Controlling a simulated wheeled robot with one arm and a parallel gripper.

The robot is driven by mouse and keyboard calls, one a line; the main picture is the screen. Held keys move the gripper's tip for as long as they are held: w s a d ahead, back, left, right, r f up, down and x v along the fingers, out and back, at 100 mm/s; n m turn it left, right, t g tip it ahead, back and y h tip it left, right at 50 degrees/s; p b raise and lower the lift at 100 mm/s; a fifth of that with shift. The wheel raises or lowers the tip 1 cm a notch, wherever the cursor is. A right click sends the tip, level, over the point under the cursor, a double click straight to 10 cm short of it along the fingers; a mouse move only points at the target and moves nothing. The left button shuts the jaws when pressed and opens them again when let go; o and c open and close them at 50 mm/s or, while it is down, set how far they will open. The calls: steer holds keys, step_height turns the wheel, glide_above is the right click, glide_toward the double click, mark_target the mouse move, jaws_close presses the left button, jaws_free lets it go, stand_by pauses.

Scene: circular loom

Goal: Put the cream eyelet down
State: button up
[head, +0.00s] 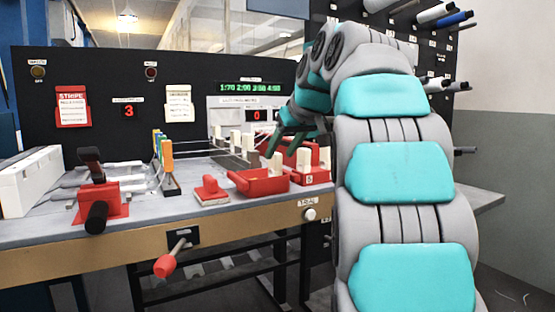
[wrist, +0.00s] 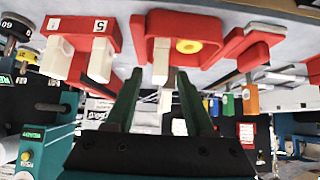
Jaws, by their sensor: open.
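My gripper (wrist: 161,76) is open, its two dark green fingers spread apart. In the upside-down wrist view a cream eyelet (wrist: 161,58) shows just past the fingertips and between them, at a red tray (wrist: 145,30) that holds a yellow disc. In the head view this eyelet (head: 276,164) stands upright at the red tray (head: 250,186), below and beside my gripper (head: 283,143). I cannot tell whether it rests inside the tray or touches a finger. Two similar cream pieces (wrist: 100,60) stand in the red holder marked 5 (wrist: 80,28).
A small red block (head: 210,192) lies left of the tray. Coloured upright cards (head: 165,160) and a red clamp with a black handle (head: 100,203) stand further left. A black panel (head: 90,120) with displays stands behind.

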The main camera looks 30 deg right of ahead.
steer(key=v, duration=0.8)
steer(key=s+a+f+g, duration=0.25)
steer(key=a+f, duration=0.25)
steer(key=f, duration=0.3)
steer(key=s+a+f+m+g+y, duration=0.15)
steer(key=s+a+f, duration=0.25)
steer(key=f, duration=0.5)
steer(key=s+a+f+n+g, duration=0.1)
steer(key=s+a+f+g, duration=0.15)
steer(key=a+f, duration=0.4)
steer(key=s+a+f+g+h, duration=0.1)
steer(key=s+f+g, duration=0.3)
steer(key=s+f, duration=1.9)
steer(key=shift+a+h, duration=0.35)
steer(key=shift+a, duration=0.15)
steer(key=shift+s, duration=0.1)
